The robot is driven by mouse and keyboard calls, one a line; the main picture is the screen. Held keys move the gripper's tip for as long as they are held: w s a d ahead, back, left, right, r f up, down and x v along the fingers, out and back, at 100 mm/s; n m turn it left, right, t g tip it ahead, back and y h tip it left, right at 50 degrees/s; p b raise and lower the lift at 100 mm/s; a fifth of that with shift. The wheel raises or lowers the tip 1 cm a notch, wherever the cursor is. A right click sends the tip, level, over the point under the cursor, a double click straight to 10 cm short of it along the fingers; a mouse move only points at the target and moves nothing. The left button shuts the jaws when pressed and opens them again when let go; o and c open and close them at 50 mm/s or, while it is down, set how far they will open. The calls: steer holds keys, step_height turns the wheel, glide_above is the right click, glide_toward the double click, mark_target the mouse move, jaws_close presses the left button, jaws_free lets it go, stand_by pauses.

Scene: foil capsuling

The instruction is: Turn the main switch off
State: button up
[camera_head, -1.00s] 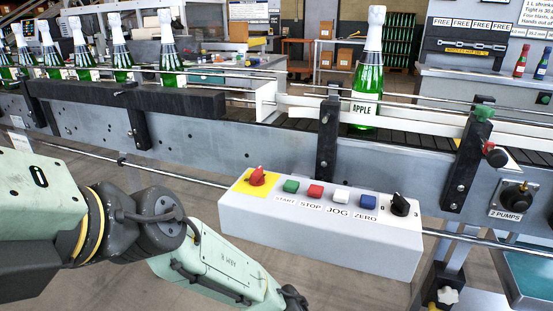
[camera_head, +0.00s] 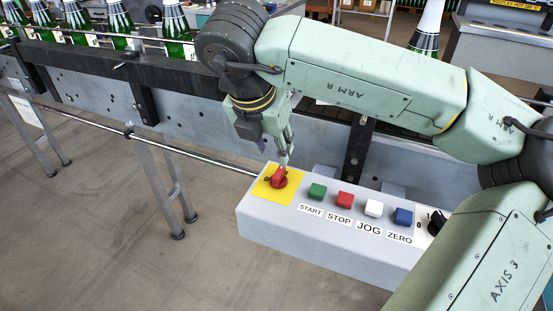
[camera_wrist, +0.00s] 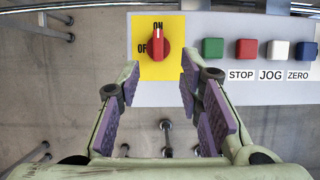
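The main switch is a red rotary knob (camera_head: 279,177) on a yellow plate (camera_head: 268,194) at the left end of the grey control box (camera_head: 310,235). In the wrist view the knob (camera_wrist: 158,45) has its handle pointing up to "ON", with "OFF" at its left. My gripper (camera_head: 285,158) points down just above the knob in the head view. In the wrist view my gripper (camera_wrist: 160,66) is open and empty. Its fingertips lie left and right of the knob's lower side, apart from each other. Whether either finger touches the knob cannot be told.
Beside the switch are the green START (camera_head: 316,191), red STOP (camera_head: 345,199), white JOG (camera_head: 374,207) and blue ZERO (camera_head: 403,216) buttons. A black selector (camera_head: 437,222) is partly hidden by my arm. A rail (camera_head: 190,155) and the conveyor with bottles (camera_head: 175,25) run behind.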

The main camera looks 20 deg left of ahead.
mark_target(278, 172)
steer(key=p+x, duration=0.1)
steer(key=x, duration=0.4)
steer(key=p+x, duration=0.1)
steer(key=x, duration=0.3)
steer(key=shift+a+f, duration=0.15)
steer(key=shift+f, duration=0.3)
steer(key=shift+c, duration=0.5)
jaws_close()
